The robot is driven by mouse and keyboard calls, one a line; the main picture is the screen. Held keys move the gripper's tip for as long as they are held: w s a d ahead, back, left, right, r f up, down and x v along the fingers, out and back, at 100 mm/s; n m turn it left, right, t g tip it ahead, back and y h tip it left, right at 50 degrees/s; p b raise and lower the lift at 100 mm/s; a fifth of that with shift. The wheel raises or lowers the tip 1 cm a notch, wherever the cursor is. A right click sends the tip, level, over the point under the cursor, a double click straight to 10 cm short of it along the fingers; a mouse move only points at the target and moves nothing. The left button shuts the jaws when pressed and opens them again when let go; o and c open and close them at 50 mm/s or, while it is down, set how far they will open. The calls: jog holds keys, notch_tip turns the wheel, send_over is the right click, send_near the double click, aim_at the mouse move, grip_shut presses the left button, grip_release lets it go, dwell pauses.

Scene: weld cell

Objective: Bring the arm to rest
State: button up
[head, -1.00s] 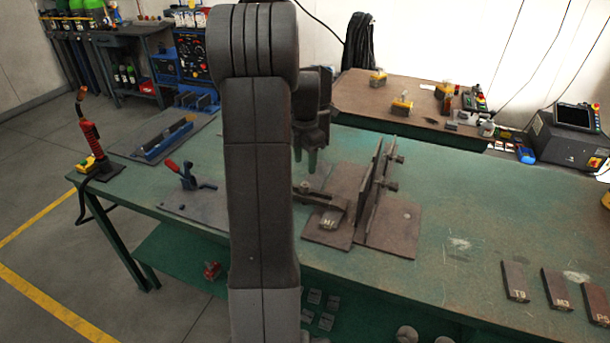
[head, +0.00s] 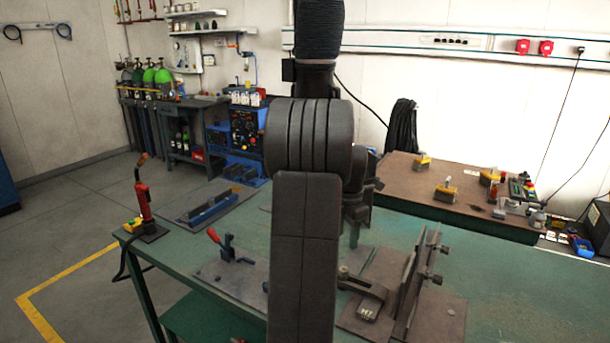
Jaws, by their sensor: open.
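My arm stands upright in the middle of the head view, with its elbow high and the forearm running away from me. My gripper (head: 354,236) hangs beyond it, pointing down over the green table (head: 500,285), and is partly hidden behind the arm. One finger shows clearly; the gap between the fingers is hidden. I see nothing held in it. It appears above and behind the brown plate fixture (head: 407,290), apart from it.
A red-handled clamp (head: 228,248) and a red torch on a stand (head: 144,205) are on the table's left. A blue fixture (head: 208,207) lies behind them. A brown bench (head: 440,203) with yellow blocks stands at the back right. The green table's right part looks clear.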

notch_tip(320, 180, down, 12)
jog(key=shift+r, duration=0.1)
jog(key=shift+r, duration=0.15)
dwell(0.5)
